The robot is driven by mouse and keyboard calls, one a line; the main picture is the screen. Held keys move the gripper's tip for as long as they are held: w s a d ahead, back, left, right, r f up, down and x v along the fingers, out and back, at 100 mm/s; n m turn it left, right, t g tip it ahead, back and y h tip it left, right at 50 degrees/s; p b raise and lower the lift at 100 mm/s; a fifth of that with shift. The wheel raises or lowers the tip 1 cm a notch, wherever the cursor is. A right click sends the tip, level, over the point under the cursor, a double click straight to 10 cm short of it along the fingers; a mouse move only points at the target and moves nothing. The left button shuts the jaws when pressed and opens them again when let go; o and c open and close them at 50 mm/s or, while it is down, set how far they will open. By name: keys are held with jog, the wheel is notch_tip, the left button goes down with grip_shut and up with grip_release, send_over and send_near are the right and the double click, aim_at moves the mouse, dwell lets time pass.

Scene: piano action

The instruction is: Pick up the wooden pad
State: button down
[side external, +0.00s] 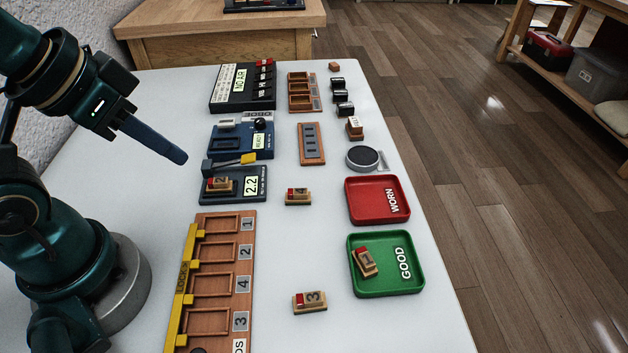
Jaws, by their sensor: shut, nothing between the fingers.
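Several small wooden pads with red and white marks are in the side external view. One wooden pad (219,185) sits on the dark gauge with a 2.2 display (233,198). Another pad (298,196) lies on the table to the right of that gauge. A pad numbered 3 (310,302) lies nearer the front. A pad numbered 1 (366,262) lies tilted in the green GOOD tray (388,291). Which pad the task means cannot be told. My gripper (180,157) is shut and empty, raised above the table's left part, apart from every pad.
A wooden rack (225,281) with numbered slots and a yellow lock bar stands at the front left. The red WORN tray (377,200) is at the right. A blue device (230,141) and a black NO AIR panel (242,87) stand farther back. The table's front right is bare.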

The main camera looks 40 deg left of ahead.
jog(key=c, duration=0.6)
grip_release()
jog(key=m+g, duration=0.5)
jog(key=m, duration=0.4)
send_over(213, 181)
jog(key=f, duration=0.7)
jog(key=shift+w+d+f, duration=0.15)
jog(key=shift+w+f, duration=0.1)
jog(key=shift+f, duration=0.05)
jog(key=shift+s+f+g, duration=0.2)
jog(key=shift+f+g, duration=0.1)
jog(key=shift+f, duration=2.7)
